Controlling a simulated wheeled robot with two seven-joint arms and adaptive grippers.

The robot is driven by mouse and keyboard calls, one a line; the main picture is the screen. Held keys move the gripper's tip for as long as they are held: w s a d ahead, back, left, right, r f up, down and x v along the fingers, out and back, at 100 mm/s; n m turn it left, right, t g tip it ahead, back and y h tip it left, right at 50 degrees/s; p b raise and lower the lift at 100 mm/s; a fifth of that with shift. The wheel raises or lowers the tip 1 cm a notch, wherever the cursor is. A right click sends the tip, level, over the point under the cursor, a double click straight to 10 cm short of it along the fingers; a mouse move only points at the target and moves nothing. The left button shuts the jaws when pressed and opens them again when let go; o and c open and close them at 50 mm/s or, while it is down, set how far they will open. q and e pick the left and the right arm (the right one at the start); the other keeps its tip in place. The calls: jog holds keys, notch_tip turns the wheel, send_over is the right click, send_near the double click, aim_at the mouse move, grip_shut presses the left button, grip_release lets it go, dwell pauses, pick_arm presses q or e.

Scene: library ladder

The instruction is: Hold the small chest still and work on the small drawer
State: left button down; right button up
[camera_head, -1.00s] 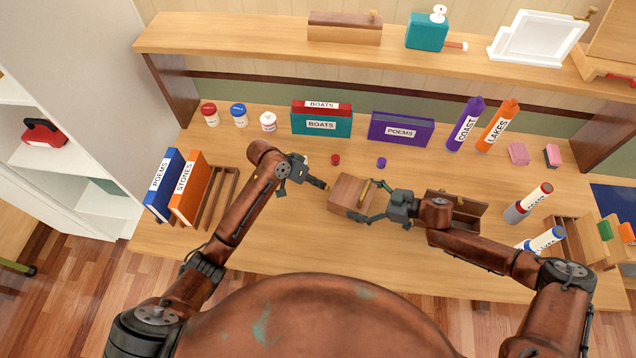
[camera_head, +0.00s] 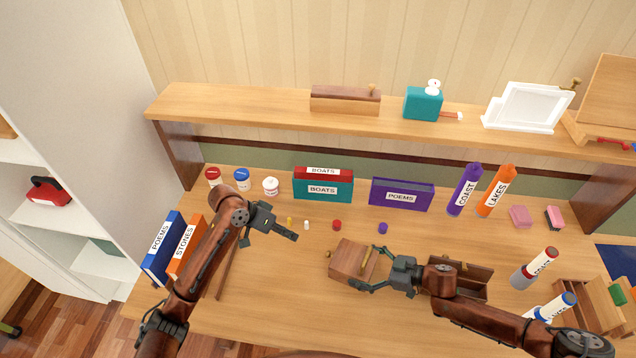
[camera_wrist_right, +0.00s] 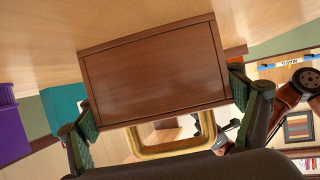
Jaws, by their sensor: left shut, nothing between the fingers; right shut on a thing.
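The small chest (camera_head: 352,259) is a brown wooden box on the table, with a brass handle (camera_head: 367,256) on top and a small knob (camera_head: 328,254) at its left side. I cannot tell how far the small drawer stands out. My right gripper (camera_head: 364,268) is shut on the chest, its fingers on either side. In the right wrist view, the fingers flank a brown panel of the chest (camera_wrist_right: 155,72), with the brass handle (camera_wrist_right: 170,146) below. My left gripper (camera_head: 294,236) is shut and empty, above the table to the left of the chest, apart from it.
An open brown box (camera_head: 462,278) lies right of the chest, partly behind my right arm. Small red (camera_head: 337,225) and purple (camera_head: 383,228) pieces lie behind the chest. Boxes labelled BOATS (camera_head: 323,190) and POEMS (camera_head: 401,196) stand further back. The table's front middle is clear.

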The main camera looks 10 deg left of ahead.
jog(key=o, duration=1.3)
